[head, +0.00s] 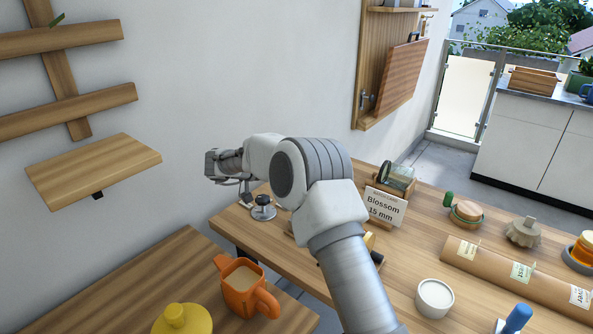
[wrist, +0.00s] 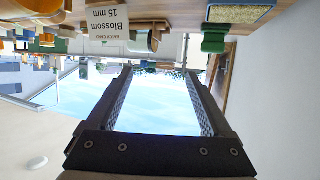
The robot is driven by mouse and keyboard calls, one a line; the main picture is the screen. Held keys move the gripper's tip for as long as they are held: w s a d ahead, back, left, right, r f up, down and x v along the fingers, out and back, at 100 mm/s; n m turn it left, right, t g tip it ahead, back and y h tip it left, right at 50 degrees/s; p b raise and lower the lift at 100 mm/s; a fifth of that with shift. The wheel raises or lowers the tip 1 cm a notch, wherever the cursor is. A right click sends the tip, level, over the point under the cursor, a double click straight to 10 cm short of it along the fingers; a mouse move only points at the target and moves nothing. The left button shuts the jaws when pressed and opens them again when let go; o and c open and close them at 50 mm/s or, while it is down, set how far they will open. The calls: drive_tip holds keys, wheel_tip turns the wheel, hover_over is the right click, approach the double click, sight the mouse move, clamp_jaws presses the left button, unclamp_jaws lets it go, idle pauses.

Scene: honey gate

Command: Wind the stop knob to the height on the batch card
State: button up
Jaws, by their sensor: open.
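The batch card (head: 385,207) stands on the wooden table and reads "Blossom 15 mm". It shows upside down in the wrist view (wrist: 108,22). A small round metal piece with a dark top (head: 262,208) stands near the table's left edge; I cannot tell whether it is the stop knob. Something yellow (head: 370,240) is mostly hidden behind my arm. My gripper (head: 222,166) is in the air near the wall, above and left of the metal piece. In the wrist view my gripper (wrist: 160,76) is open, with nothing between its fingers.
An orange mug (head: 238,290) and a yellow lidded thing (head: 182,320) are on the lower left surface. A white cup (head: 434,298) and a labelled brown roll (head: 510,268) are at right. A wooden shelf (head: 95,172) juts from the wall.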

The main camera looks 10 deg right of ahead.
drive_tip(key=w+a+r+n+t+y+p, duration=0.4)
drive_tip(key=w+r+t, duration=0.3)
drive_tip(key=w, duration=0.4)
wheel_tip(320, 180, up, 3)
drive_tip(key=w+a+n+t+y+p, duration=0.1)
drive_tip(key=w+a+n+y+p, duration=0.15)
drive_tip(key=n+y, duration=0.35)
drive_tip(key=n+g+y+p, duration=0.5)
drive_tip(key=n+g+p, duration=0.1)
drive_tip(key=n+g, duration=0.55)
hover_over(262, 196)
drive_tip(key=s+d, duration=0.5)
wheel_tip(262, 196, down, 4)
drive_tip(key=shift+t, duration=0.45)
drive_tip(key=x, duration=1.7)
drive_tip(key=shift+s+a, duration=0.25)
drive_tip(key=shift+a, duration=0.05)
